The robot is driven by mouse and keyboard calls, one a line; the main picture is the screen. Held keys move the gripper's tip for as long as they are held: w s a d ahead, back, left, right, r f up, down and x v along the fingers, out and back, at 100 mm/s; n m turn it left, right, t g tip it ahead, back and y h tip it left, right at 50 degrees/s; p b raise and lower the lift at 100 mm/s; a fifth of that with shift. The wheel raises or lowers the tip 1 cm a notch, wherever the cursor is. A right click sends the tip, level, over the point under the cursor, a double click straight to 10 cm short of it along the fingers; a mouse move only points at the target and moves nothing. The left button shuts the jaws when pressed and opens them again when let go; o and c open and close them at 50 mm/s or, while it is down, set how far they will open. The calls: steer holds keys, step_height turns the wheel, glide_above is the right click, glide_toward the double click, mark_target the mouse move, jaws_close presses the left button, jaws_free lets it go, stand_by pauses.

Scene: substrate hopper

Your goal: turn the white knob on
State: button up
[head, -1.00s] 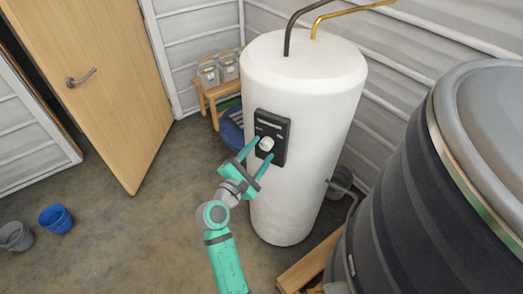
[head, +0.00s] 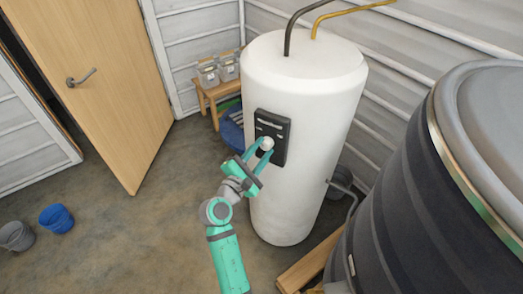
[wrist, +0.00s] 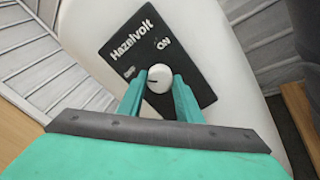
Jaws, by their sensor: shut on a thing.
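The white knob (head: 267,144) sits on a black control panel (head: 279,126) on the front of a tall white tank (head: 300,200). In the wrist view the knob (wrist: 160,78) is round with a dark pointer line towards the left. The panel (wrist: 118,62) reads "Hazelvolt", with "ON" above and slightly right of the knob and a small label to its upper left. My gripper (head: 258,149) is shut on the knob, with one teal finger on each side; the fingers (wrist: 158,90) also show in the wrist view. The far side of the knob is hidden.
A large dark barrel (head: 440,200) stands close on the right. A wooden plank (head: 303,265) lies by the tank's foot. A small bench (head: 212,92) with clear containers is behind. Two buckets (head: 56,218) stand at far left. The floor left of my arm is clear.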

steer(key=m, duration=0.4)
steer(key=shift+m, duration=0.3)
steer(key=m, duration=0.9)
steer(key=shift+m, duration=1.9)
steer(key=o, duration=1)
steer(key=shift+w, duration=0.1)
steer(key=shift+o, duration=0.2)
